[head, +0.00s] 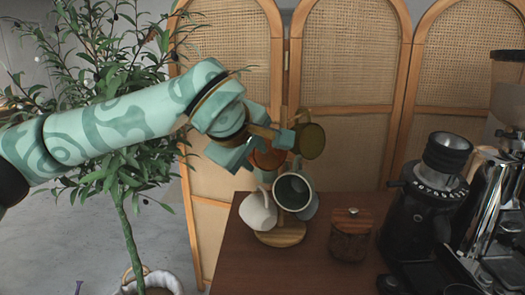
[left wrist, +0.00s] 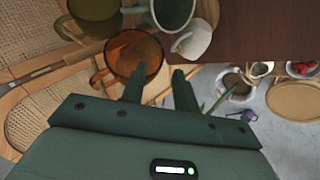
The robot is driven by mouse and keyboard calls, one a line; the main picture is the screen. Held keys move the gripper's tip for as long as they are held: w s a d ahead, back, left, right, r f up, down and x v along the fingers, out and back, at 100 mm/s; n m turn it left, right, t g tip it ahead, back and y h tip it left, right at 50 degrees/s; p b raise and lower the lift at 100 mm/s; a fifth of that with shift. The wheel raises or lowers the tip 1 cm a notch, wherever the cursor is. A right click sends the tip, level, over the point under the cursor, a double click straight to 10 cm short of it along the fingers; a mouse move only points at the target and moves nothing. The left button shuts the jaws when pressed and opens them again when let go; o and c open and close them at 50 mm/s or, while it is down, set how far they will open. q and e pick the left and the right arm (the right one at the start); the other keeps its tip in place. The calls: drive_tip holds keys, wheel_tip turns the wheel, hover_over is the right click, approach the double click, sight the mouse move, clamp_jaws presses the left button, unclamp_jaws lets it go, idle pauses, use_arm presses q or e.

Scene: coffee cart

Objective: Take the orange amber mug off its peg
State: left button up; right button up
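The orange amber mug (head: 268,158) is see-through and hangs high on the mug tree, partly hidden behind my left gripper (head: 264,146) in the head view. In the left wrist view the orange mug (left wrist: 128,56) has its mouth towards the camera and its handle at the left. My left gripper (left wrist: 158,74) is open there, its two fingers apart, with the mug's right rim just beyond the gap. I cannot tell whether a finger touches the mug. The peg is hidden. My right gripper is not in view.
Other mugs hang close by: an olive one (head: 310,141), a dark green one (head: 293,191) and a white one (head: 257,211). The round wooden base (head: 281,235) stands on the brown counter (head: 245,272). A lidded jar (head: 350,236) and a black grinder (head: 425,205) stand right.

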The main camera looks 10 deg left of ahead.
sight(259, 167)
use_arm(q)
drive_tip(key=b+x, duration=0.1)
drive_tip(key=x, duration=0.1)
drive_tip(key=b+x, duration=0.1)
drive_tip(key=x, duration=0.2)
drive_tip(key=shift+w+a+f, duration=0.15)
drive_tip(key=shift+a+f, duration=0.05)
drive_tip(key=shift+f, duration=0.2)
drive_tip(key=shift+r, duration=0.2)
clamp_jaws()
